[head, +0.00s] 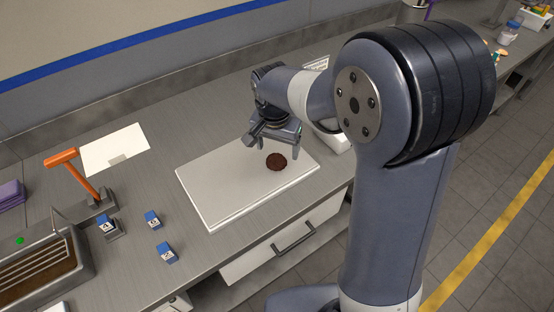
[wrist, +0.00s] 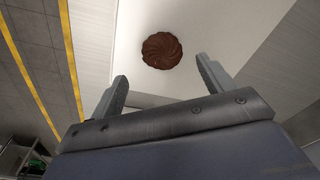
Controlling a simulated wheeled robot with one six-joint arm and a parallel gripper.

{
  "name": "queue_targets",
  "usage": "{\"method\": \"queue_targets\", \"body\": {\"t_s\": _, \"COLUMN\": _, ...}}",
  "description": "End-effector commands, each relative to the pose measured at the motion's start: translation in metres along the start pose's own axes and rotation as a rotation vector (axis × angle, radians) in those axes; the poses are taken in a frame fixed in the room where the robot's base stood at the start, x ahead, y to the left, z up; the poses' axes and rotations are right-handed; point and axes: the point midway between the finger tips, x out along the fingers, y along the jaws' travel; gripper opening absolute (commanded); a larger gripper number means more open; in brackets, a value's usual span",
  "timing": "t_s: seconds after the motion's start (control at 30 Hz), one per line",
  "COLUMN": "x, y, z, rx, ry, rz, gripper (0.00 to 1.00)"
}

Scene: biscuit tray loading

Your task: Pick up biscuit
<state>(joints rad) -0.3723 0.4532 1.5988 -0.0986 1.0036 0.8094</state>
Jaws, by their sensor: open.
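A round dark brown biscuit (head: 276,161) with a swirled ridged top lies on the white board (head: 222,200), right of its middle in the head view. In the wrist view the biscuit (wrist: 162,50) shows whole, beyond the fingertips and roughly midway between their lines. My gripper (head: 277,145) hangs above the board, just behind the biscuit in the head view. In the wrist view my gripper (wrist: 160,72) has its two fingers wide apart with nothing between them. The fingers do not touch the biscuit.
Several small blue and white blocks (head: 152,219) stand on the grey counter (head: 130,192) left of the board. A metal device with an orange handle (head: 62,157) is at the far left. A white sheet (head: 115,149) lies behind. The board around the biscuit is clear.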

Motion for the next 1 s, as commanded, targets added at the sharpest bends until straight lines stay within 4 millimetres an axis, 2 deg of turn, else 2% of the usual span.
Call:
{"method": "queue_targets", "body": {"t_s": 0.2, "x": 0.032, "y": 0.003, "z": 0.005, "rx": 0.001, "ry": -0.004, "rz": 0.003, "gripper": 0.77}}
{"method": "queue_targets", "body": {"t_s": 0.3, "x": 0.041, "y": 0.003, "z": 0.005, "rx": 0.001, "ry": -0.003, "rz": 0.002, "gripper": 0.77}}
{"method": "queue_targets", "body": {"t_s": 0.57, "x": 0.044, "y": 0.002, "z": 0.004, "rx": 0.000, "ry": 0.000, "rz": 0.000, "gripper": 0.77}}
{"method": "queue_targets", "body": {"t_s": 1.0, "x": 0.044, "y": 0.002, "z": 0.004, "rx": 0.000, "ry": 0.000, "rz": 0.000, "gripper": 0.43}}
